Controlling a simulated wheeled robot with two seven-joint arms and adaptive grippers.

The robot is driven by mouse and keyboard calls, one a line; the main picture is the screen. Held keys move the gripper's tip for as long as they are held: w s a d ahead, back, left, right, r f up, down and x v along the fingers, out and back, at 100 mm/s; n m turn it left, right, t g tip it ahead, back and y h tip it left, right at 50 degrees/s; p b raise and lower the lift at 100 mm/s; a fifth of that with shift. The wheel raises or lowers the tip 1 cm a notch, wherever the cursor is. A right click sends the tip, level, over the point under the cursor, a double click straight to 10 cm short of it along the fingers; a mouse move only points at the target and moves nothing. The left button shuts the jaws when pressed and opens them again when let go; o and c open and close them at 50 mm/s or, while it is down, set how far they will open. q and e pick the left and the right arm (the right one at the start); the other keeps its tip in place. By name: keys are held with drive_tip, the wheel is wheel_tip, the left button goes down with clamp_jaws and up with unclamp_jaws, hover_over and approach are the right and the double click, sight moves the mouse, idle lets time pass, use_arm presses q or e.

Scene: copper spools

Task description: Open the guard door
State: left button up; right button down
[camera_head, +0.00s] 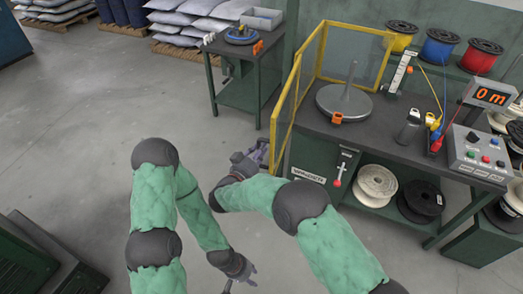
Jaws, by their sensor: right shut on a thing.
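The guard has a yellow frame with clear panels around a grey turntable (344,101) with an upright spindle. Its back panel (357,50) stands behind the turntable. A yellow-framed panel (284,108), which looks like the guard door, projects from the left side towards me past the bench's front edge. The turntable's front is uncovered. My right gripper (262,152) is shut at the lower near end of this panel; the handle is hidden by the hand. My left gripper (228,287) hangs low over the floor, cut by the bottom edge; its fingers are unclear.
The bench (385,130) carries a bottle (408,127), coloured tools and a control box (478,152) at right. Spools (376,184) sit on the shelf below. A side table (240,95) stands at back left.

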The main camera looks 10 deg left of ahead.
use_arm(q)
drive_tip(key=shift+a, duration=0.3)
use_arm(e)
drive_tip(key=shift+a+f, duration=0.1)
drive_tip(key=shift+a, duration=0.25)
drive_tip(key=c, duration=1)
unclamp_jaws()
drive_tip(key=shift+s, duration=0.15)
drive_tip(key=shift+c, duration=0.2)
use_arm(q)
drive_tip(key=shift+r, duration=0.1)
